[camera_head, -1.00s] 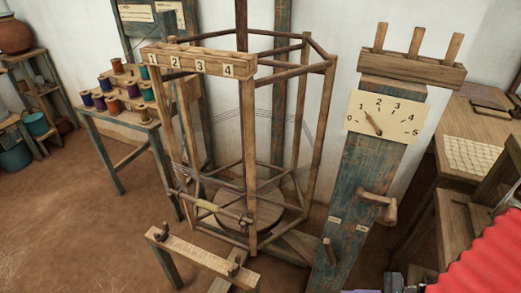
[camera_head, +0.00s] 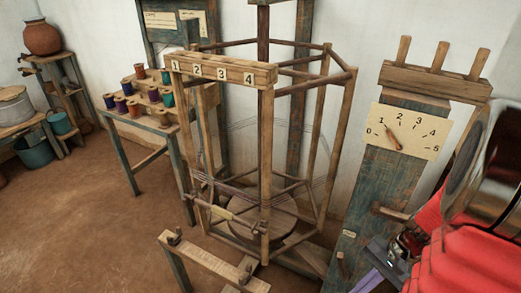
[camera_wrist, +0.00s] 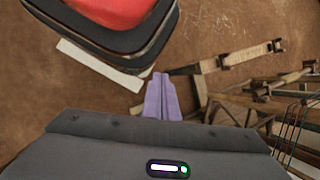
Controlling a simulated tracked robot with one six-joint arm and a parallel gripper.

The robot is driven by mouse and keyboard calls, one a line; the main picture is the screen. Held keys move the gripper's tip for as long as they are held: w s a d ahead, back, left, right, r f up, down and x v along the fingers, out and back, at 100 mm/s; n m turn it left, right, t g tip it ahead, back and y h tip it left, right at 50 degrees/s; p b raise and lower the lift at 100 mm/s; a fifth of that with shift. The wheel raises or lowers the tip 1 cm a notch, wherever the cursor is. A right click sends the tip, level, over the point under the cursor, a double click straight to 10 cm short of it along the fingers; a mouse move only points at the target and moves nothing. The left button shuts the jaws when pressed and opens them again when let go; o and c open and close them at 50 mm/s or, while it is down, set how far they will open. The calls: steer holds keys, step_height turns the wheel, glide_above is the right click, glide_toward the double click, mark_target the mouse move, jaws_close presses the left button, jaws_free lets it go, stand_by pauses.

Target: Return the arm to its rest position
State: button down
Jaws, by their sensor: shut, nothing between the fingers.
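My gripper (camera_wrist: 160,80) shows in the wrist view as two purple fingers pressed together, with nothing between them. It points out over the brown earth floor (camera_wrist: 90,110) and touches nothing that I can see. In the head view, purple parts of my gripper (camera_head: 374,283) show at the bottom right edge, beside the red sleeve of my arm. The fingertips are cut off there. My arm is bent up close at the right side and hides part of the dial post (camera_head: 372,205).
A wooden warping frame (camera_head: 265,170) with numbered slots stands in the middle. A low wooden bar (camera_head: 212,262) is in front of it. A table (camera_head: 150,128) with coloured spools and a shelf with a clay pot (camera_head: 42,38) are left. Open floor lies at the lower left.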

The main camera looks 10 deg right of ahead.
steer(key=w+a+r+n+t+h, duration=0.2)
steer(key=a+r+n, duration=0.4)
steer(key=a+r, duration=0.3)
steer(key=w+a+r+n+t+h, duration=0.3)
steer(key=a+r+n, duration=0.4)
steer(key=r, duration=0.6)
steer(key=shift+a+r+t, duration=0.15)
steer(key=shift+a+t, duration=0.15)
steer(key=shift+a, duration=0.9)
steer(key=shift+d, duration=0.1)
